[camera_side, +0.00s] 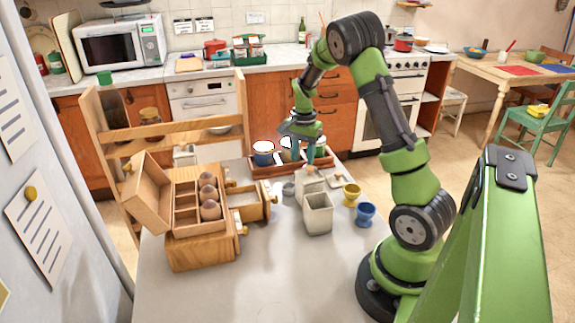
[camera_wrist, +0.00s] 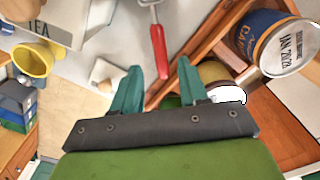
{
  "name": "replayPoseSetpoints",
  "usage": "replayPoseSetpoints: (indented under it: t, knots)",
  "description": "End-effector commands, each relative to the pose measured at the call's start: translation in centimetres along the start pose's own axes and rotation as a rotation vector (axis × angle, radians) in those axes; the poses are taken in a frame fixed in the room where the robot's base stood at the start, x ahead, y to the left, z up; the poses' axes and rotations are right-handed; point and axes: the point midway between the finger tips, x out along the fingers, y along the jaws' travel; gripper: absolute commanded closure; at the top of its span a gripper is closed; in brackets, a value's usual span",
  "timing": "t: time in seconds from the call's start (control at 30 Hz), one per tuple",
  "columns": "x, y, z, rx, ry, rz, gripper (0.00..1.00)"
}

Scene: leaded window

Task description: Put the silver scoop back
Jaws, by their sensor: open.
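A metal-headed tool with a red handle (camera_wrist: 158,50), which looks like the silver scoop, lies on the grey table. Its head is cut off by the top edge of the wrist view. In the side view a small grey metal shape (camera_side: 288,188) beside the cream canisters appears to be its head; the handle is hard to make out there. My gripper (camera_wrist: 160,75) is open and empty, its teal fingers pointing down toward the handle, which shows between them. In the side view my gripper (camera_side: 298,138) is above the wooden tray's jars, partly overlapping them.
A cream canister (camera_side: 318,215), yellow cup (camera_side: 351,194) and blue cup (camera_side: 366,213) stand at right. A blue tin (camera_wrist: 265,35) is in the tray (camera_wrist: 205,45). A wooden box (camera_side: 200,250) with eggs and open drawers stands left. The table front is clear.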

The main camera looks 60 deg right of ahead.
Motion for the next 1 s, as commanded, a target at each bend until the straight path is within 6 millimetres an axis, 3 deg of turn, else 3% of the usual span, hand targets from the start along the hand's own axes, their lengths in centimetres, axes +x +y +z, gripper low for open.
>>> replayPoseSetpoints:
  t: [0.2,0.47,0.57,0.67,0.77,1.0]
  knots:
    - [-4.8,-0.1,0.0,-0.001,0.003,-0.004,0.56]
    - [-7.7,0.0,0.2,-0.006,-0.001,-0.005,0.56]
    - [-9.0,-0.2,1.6,-0.05,-0.008,-0.039,0.56]
    - [-11.2,-0.3,5.0,-0.159,-0.019,-0.118,0.56]
    - [-13.8,0.2,9.9,-0.324,-0.021,-0.224,0.56]
    - [-18.4,4.7,21.3,-0.763,0.046,-0.467,0.56]
